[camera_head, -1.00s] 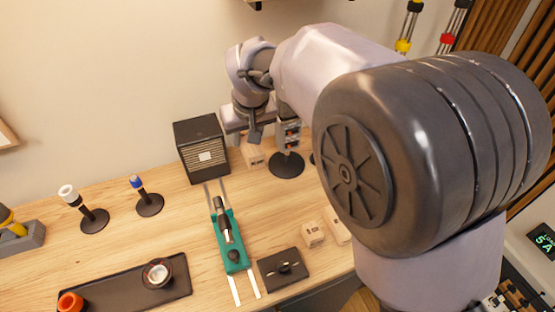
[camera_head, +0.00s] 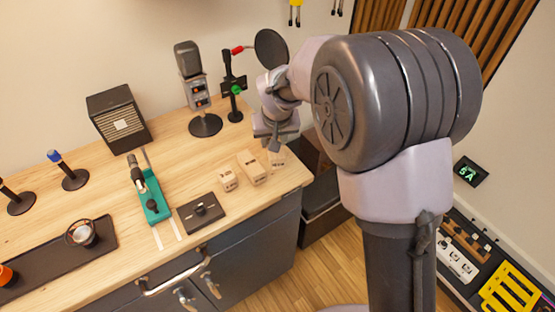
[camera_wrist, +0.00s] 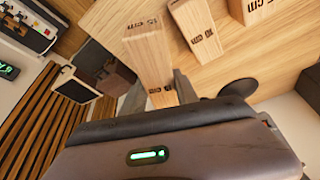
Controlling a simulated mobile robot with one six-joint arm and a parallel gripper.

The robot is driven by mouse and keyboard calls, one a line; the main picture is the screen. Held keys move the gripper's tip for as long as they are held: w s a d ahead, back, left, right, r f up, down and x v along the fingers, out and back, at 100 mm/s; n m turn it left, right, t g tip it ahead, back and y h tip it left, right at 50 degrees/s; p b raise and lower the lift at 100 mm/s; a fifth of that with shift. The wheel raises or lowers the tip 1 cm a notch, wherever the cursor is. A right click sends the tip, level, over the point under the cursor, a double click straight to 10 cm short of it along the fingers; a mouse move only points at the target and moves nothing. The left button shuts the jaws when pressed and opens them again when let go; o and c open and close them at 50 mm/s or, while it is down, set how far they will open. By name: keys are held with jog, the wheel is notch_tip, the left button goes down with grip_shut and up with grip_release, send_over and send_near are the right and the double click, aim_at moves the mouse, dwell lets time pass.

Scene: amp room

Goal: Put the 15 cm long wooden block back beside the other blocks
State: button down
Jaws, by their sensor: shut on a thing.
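The 15 cm wooden block (camera_wrist: 150,58) is pale wood with a dark "15 cm" mark. In the wrist view it stands out from the jaws of my gripper (camera_wrist: 165,92), which is shut on it. In the head view my gripper (camera_head: 274,143) is over the right end of the bench, and the held block (camera_head: 278,158) shows just below it. The middle-sized block (camera_head: 252,168) and the smallest block (camera_head: 228,179) stand in a row to its left. A narrow gap shows between the held block and the middle one. I cannot tell whether the held block touches the bench.
The wooden bench (camera_head: 190,150) ends just right of the blocks. A microphone on a stand (camera_head: 197,90) and a round filter (camera_head: 271,49) are behind.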

notch_tip(320, 180, down, 5)
jog(key=shift+r+b, duration=0.1)
jog(key=shift+b, duration=0.6)
jog(key=shift+f, duration=0.25)
jog(key=c, duration=0.9)
grip_release()
jog(key=shift+r, duration=0.1)
